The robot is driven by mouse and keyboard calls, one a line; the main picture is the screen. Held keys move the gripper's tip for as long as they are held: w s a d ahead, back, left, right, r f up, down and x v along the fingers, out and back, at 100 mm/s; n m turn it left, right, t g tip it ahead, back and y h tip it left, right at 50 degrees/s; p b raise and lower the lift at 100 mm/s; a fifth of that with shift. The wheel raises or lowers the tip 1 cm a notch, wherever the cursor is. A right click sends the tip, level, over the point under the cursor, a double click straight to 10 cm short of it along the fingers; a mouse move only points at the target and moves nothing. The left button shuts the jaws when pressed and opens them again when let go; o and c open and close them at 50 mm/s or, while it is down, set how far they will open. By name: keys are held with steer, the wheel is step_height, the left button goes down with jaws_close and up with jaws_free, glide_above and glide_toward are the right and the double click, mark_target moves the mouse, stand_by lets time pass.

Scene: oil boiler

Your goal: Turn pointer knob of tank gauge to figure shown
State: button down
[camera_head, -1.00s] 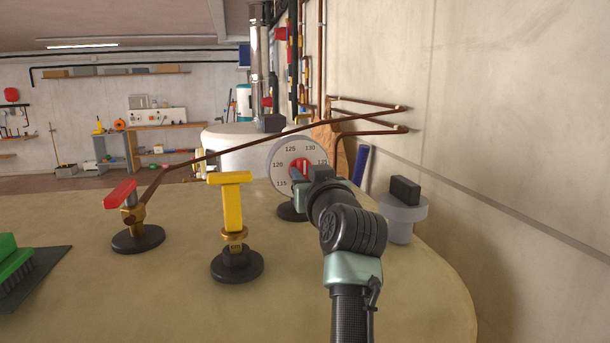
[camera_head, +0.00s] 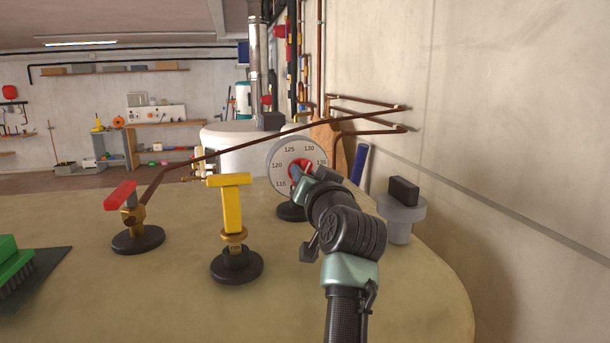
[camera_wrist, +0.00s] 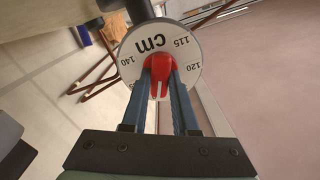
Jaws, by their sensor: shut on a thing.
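The tank gauge (camera_head: 282,152) is a round white dial on a dark foot, with 115, 120, 125 and 130 readable in the head view. Its red pointer knob (camera_wrist: 159,66) sits at the dial's centre. My gripper (camera_wrist: 160,72) is shut on the knob, one blue finger on each side. In the wrist view the dial (camera_wrist: 128,52) shows upside down, with "cm", 115, 120 and 140. The knob's white line points down there, away from "cm"; the figure beneath it is hidden.
A red-handled valve (camera_head: 121,195) with a brown pipe stands at left, and a green brush (camera_head: 12,262) lies at the left edge. A grey fitting with a black top (camera_head: 401,215) stands right of my arm, near the wall. The front tank top is clear.

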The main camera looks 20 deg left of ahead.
steer(key=shift+f, duration=0.1)
steer(key=c, duration=0.7)
jaws_free()
steer(key=shift+s, duration=0.1)
steer(key=shift+s+d+b, duration=0.4)
steer(key=shift+s+b, duration=0.05)
steer(key=shift+s, duration=0.05)
steer(key=b+v, duration=0.4)
steer(key=v, duration=0.7)
steer(key=shift+s+d+b, duration=0.2)
steer(key=shift+b, duration=0.15)
